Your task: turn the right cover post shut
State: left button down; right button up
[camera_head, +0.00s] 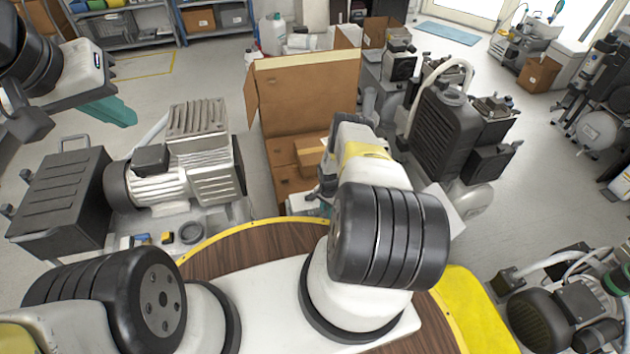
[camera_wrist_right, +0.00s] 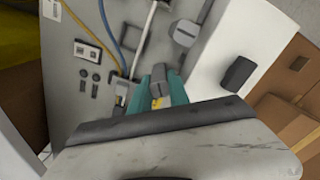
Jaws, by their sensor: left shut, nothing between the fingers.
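My left gripper (camera_head: 108,112) is at the upper left of the head view, its teal fingers together and empty above the floor. My right gripper's teal fingers (camera_wrist_right: 162,88) show in the right wrist view, standing apart on either side of a small grey post (camera_wrist_right: 158,76) with yellow below it. I cannot tell whether they press on it. A grey slotted round knob (camera_wrist_right: 186,33) sits on the grey panel (camera_wrist_right: 75,105) further up, clear of the fingers. In the head view my own right arm hides most of that gripper and the spot where it works.
Blue and yellow cables (camera_wrist_right: 108,35) and a pale rod (camera_wrist_right: 146,35) run close to the fingers. A white box-like part (camera_wrist_right: 235,50) stands right of them. In the head view, cardboard boxes (camera_head: 305,95) lie beyond my right arm, with compressors (camera_head: 205,150) on both sides.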

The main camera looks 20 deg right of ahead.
grip_shut()
jog(key=shift+n, duration=0.3)
jog(key=n, duration=1)
jog(key=shift+n, duration=0.3)
dwell(0.3)
jog(key=shift+o, duration=1.8)
grip_release()
jog(key=shift+r, duration=0.1)
